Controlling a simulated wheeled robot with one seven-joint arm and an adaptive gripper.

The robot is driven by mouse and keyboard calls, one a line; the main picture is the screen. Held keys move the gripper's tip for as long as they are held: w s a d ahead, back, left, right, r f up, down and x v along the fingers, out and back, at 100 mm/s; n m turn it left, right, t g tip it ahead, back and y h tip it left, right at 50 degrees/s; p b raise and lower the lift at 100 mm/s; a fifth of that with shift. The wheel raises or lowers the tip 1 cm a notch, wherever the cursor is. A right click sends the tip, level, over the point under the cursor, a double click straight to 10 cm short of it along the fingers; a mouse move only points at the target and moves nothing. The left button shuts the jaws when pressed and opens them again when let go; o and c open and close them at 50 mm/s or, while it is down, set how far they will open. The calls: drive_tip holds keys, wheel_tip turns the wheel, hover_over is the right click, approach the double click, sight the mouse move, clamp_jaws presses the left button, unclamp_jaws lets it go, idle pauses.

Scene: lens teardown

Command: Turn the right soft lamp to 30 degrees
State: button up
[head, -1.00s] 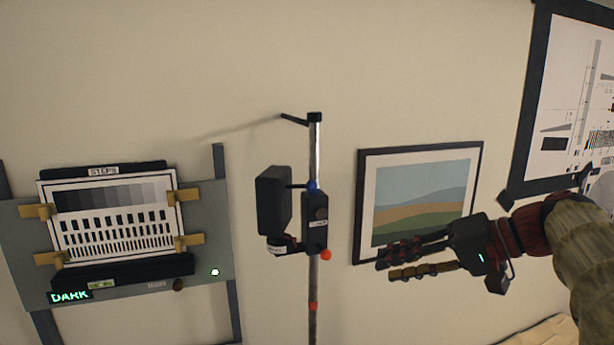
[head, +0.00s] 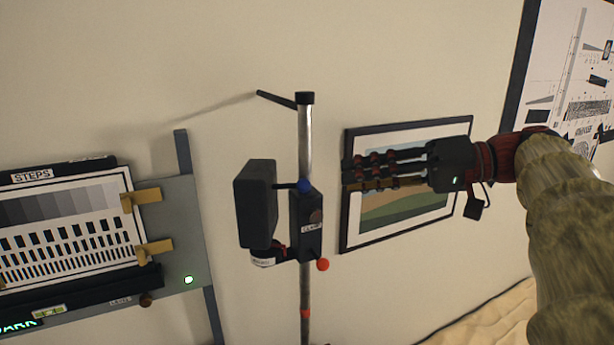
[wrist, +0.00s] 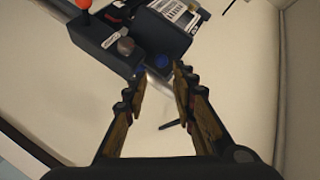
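The soft lamp (head: 256,204) is a black box-shaped head on the left side of a clamp block (head: 307,222) fixed to an upright metal pole (head: 305,140). A blue knob (head: 304,186) sits at the top of the block and a red ball knob (head: 322,265) at its lower right. My gripper (head: 348,178) is to the right of the pole, fingers pointing left towards it, apart from the lamp. In the wrist view the fingers (wrist: 160,85) are spread with nothing between them; the lamp, the clamp block and the blue knob (wrist: 161,62) lie just beyond the fingertips.
A black bar (head: 277,100) sticks out left from the pole top. A framed landscape picture (head: 395,215) hangs behind my gripper. A grey board with a test chart (head: 65,232) stands at the left. A large framed chart (head: 575,90) is at upper right.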

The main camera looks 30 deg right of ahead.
drive_tip(key=shift+p+x, duration=0.75)
drive_tip(key=shift+x, duration=3.15)
drive_tip(key=shift+c, duration=1.1)
drive_tip(key=c, duration=0.4)
clamp_jaws()
